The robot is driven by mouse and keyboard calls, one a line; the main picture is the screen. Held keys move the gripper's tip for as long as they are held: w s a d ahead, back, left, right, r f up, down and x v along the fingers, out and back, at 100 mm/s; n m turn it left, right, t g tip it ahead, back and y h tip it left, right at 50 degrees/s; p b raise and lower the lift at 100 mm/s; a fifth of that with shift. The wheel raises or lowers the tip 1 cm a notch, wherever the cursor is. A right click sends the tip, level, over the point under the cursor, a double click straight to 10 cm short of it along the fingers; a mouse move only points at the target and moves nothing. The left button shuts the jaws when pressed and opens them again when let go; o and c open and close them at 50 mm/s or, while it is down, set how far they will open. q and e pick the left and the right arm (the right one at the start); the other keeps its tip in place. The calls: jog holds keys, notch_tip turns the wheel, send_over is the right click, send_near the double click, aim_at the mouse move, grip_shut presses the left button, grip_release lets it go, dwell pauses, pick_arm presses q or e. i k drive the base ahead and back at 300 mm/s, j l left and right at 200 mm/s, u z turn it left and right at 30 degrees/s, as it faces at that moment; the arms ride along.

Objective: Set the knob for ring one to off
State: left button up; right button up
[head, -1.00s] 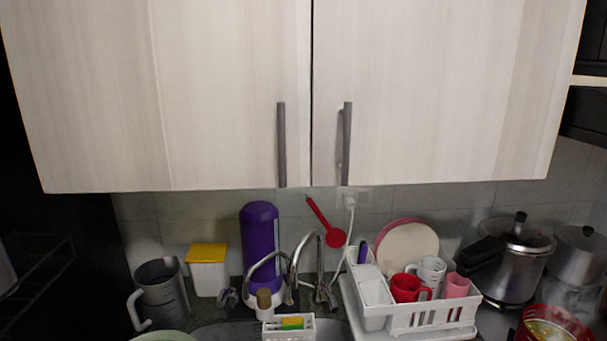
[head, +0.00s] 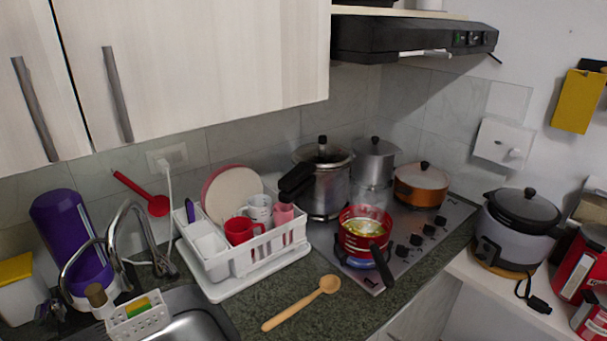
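A silver stove top (head: 408,275) is set into the counter right of the dish rack. The pan's handle passes close to the nearest knobs and partly hides that end of the row. Which knob belongs to ring one, and how each is turned, I cannot tell. Neither of my grippers is in view.
A pressure cooker (head: 325,183), a silver pot (head: 374,162) and an orange pot (head: 421,186) stand on the stove. A white dish rack (head: 255,251) and a wooden spoon (head: 302,303) lie left of it. A rice cooker (head: 517,230) stands right; a black hood (head: 410,40) hangs above.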

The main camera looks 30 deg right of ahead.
aim_at(401, 252)
jog(key=z, duration=1.6)
jog(key=l+u, duration=0.15)
jog(key=l, duration=0.15)
jog(key=i+l+u, duration=0.1)
jog(key=l, duration=0.2)
